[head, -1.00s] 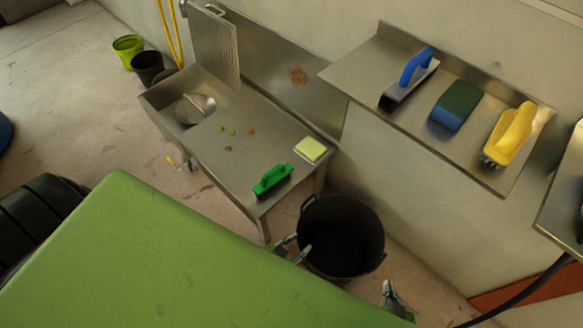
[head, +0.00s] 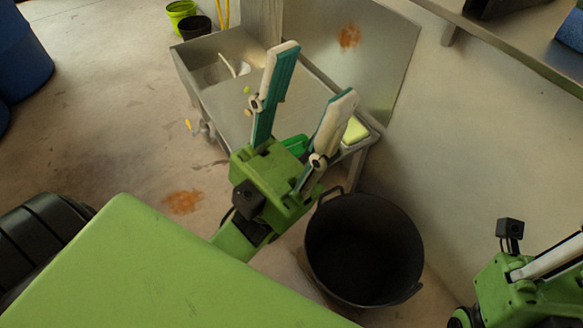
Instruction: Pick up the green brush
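The green brush (head: 293,145) lies on the metal sink table (head: 218,117) near its front end. Only part of its green handle shows in the head view, because my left gripper covers the rest. My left gripper (head: 315,73) is in front of the brush in the picture, its two pale and teal fingers spread wide with nothing between them held. The brush shows in the gap between the fingers; how far above it they are I cannot tell. My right gripper (head: 572,258) is at the lower right, partly cut off by the picture edge.
A yellow-green sponge (head: 355,131) lies on the table's right side. A black bucket (head: 365,285) stands on the floor below. A metal shelf (head: 490,36) juts from the wall at upper right. The sink basin (head: 205,75) is at the far left end.

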